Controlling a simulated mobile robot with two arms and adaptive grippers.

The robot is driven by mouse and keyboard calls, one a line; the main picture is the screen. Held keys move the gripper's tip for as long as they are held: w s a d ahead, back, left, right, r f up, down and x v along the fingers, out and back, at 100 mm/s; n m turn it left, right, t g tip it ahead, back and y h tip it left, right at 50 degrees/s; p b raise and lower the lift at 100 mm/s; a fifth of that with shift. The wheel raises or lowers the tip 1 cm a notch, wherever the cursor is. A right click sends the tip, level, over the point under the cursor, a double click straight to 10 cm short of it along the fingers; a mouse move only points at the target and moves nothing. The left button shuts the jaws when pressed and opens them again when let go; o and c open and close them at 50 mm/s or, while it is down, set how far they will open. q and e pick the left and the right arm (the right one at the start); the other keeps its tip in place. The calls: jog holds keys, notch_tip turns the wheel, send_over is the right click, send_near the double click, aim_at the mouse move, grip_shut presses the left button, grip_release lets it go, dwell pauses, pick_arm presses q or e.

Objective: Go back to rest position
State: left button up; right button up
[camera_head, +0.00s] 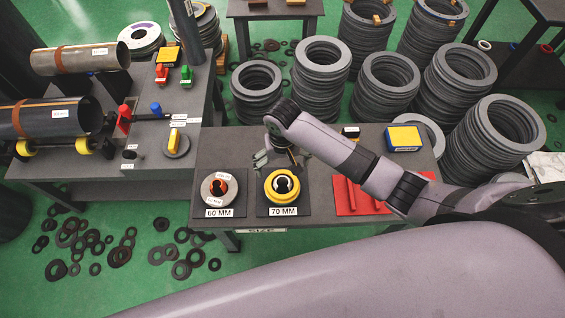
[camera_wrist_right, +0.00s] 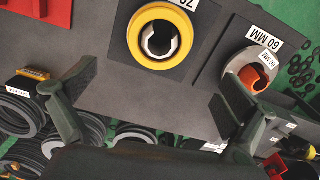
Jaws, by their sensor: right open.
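My right arm comes in from the right in the head view. Its gripper (camera_head: 275,155) hangs over the back of the size table (camera_head: 232,145), behind the 60 MM and 70 MM places. In the right wrist view the gripper (camera_wrist_right: 155,95) has its fingers wide apart with nothing between them. The yellow 70 MM ring (camera_head: 282,187) sits on its dark plate and also shows in the wrist view (camera_wrist_right: 152,14). The grey 60 MM ring (camera_head: 219,189) with an orange core sits to its left. My left gripper is not in view.
Red bars (camera_head: 345,195) lie partly under my right arm. Stacks of grey rings (camera_head: 320,75) stand behind. A left bench holds two cylinders (camera_head: 80,58). Loose dark rings (camera_head: 118,252) lie on the green floor.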

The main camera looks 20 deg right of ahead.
jog(key=shift+r, duration=0.4)
jog(key=s+a+r+n+t+y, duration=0.2)
jog(key=s+n, duration=0.1)
jog(key=s, duration=0.7)
jog(key=s+d+r+t+h, duration=0.2)
jog(key=s+d+r, duration=0.4)
jog(key=s+d, duration=0.3)
notch_tip(320, 180, down, 28)
jog(key=s+g, duration=0.2)
jog(key=s+d+f+n+g, duration=0.1)
jog(key=s+d+f, duration=0.2)
jog(key=s+f, duration=1.1)
jog(key=shift+s+d+f, duration=0.15)
jog(key=shift+s+f, duration=0.15)
jog(key=shift+s, duration=0.9)
